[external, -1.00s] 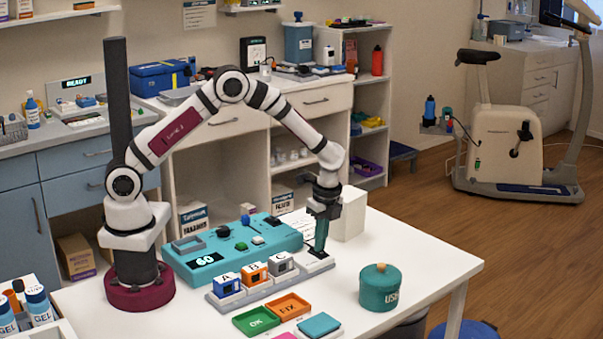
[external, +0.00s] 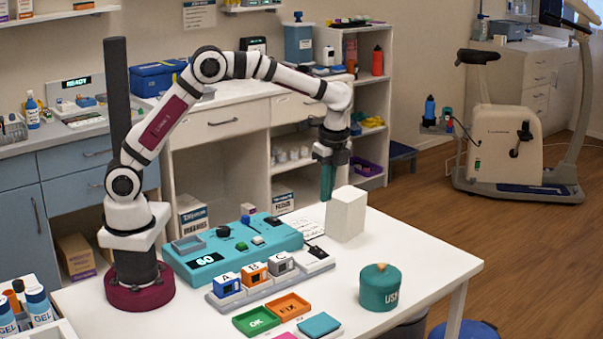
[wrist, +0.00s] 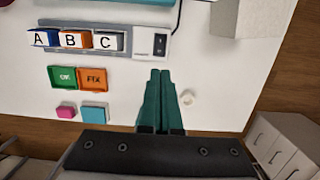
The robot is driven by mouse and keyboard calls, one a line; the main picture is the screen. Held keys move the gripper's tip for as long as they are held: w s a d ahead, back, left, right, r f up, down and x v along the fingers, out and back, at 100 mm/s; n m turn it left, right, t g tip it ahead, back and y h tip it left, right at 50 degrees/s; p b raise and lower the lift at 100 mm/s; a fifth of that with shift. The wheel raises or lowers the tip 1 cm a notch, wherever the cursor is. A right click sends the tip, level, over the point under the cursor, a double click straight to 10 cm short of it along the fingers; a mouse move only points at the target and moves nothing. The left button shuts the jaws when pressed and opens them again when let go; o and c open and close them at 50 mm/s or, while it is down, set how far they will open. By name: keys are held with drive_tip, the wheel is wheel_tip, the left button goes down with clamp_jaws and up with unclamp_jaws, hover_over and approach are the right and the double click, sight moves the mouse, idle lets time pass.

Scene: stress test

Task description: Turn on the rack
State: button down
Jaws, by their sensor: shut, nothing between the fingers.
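The rack (external: 268,287) is a long grey base on the white table, with blue A, orange B and grey C modules (external: 254,272) standing in it. At its right end is a pale panel with a dark rocker switch (external: 317,252). The rack (wrist: 136,44) and switch (wrist: 159,45) also show in the wrist view; the switch's on or off position is not clear. My gripper (external: 327,184) points down with teal fingers shut and empty, well above the table and behind the switch. The shut fingers (wrist: 161,98) are apart from the rack in the wrist view.
A teal console (external: 235,250) showing 60 lies behind the rack. A white block (external: 346,214) stands to the right of the switch. A teal lidded jar (external: 380,290) is at the front right. Green (external: 256,321) and orange (external: 289,307) trays lie in front.

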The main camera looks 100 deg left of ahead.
sight(315, 248)
drive_tip(key=f, duration=0.4)
drive_tip(key=s+a+f, duration=0.1)
drive_tip(key=f, duration=0.4)
drive_tip(key=s+a+f, duration=0.1)
drive_tip(key=f, duration=0.3)
drive_tip(key=shift+s+a+f, duration=0.2)
drive_tip(key=shift+f, duration=0.2)
drive_tip(key=shift+s+f, duration=0.1)
drive_tip(key=shift+f, duration=0.15)
drive_tip(key=shift+w+d+r, duration=0.2)
drive_tip(key=shift+w+d, duration=0.35)
drive_tip(key=shift+w, duration=0.05)
